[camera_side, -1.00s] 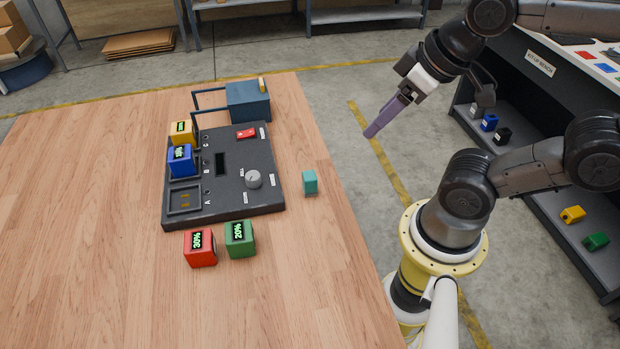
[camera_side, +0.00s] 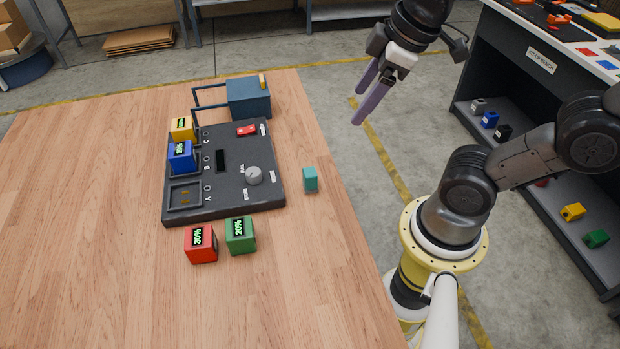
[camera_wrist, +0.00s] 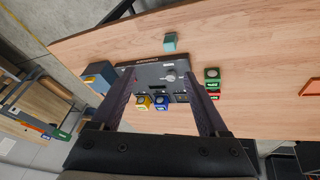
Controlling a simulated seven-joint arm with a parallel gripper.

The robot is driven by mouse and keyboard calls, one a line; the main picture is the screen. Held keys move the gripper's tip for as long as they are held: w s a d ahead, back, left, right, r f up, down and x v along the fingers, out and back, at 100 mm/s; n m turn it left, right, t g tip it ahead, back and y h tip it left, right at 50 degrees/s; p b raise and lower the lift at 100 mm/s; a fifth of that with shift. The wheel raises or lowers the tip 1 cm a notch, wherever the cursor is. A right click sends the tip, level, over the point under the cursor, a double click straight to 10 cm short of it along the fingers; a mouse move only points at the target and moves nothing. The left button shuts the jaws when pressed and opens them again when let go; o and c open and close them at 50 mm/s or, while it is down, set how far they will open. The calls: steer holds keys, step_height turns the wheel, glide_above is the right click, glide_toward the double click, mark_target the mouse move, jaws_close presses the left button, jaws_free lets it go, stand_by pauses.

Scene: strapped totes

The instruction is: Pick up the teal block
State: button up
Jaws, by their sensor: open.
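The teal block (camera_side: 310,180) is a small plain cube standing alone on the wooden table, just right of the dark control panel (camera_side: 262,200). In the wrist view the teal block (camera_wrist: 170,42) shows near the top centre, beyond the fingertips. My gripper (camera_side: 361,96) is open and empty, with two purple fingers pointing down and to the left. It is in the air above and to the right of the block, apart from it. In the wrist view the fingers of my gripper (camera_wrist: 162,78) are spread wide on either side of the panel.
A yellow block (camera_side: 182,130) and a blue block (camera_side: 182,158) sit in slots on the panel. A red block (camera_side: 201,245) and a green block (camera_side: 240,235) stand in front of it. A blue box (camera_side: 249,98) with a handle stands behind. The table around the teal block is clear.

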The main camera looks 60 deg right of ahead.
steer(key=w+a+f+n+g, duration=0.1)
steer(key=w+f+n+g, duration=0.2)
steer(key=w, duration=0.4)
steer(key=n+g, duration=0.1)
steer(key=g, duration=0.1)
glide_above(310, 171)
step_height(310, 171, down, 6)
steer(key=f, duration=0.7)
steer(key=shift+w+d+f, duration=0.1)
steer(key=shift+w+f, duration=0.15)
steer(key=shift+f, duration=0.05)
steer(key=shift+s+f, duration=0.15)
steer(key=shift+f, duration=1.15)
steer(key=shift+s+f, duration=0.1)
steer(key=shift+f, duration=1.15)
jaws_close()
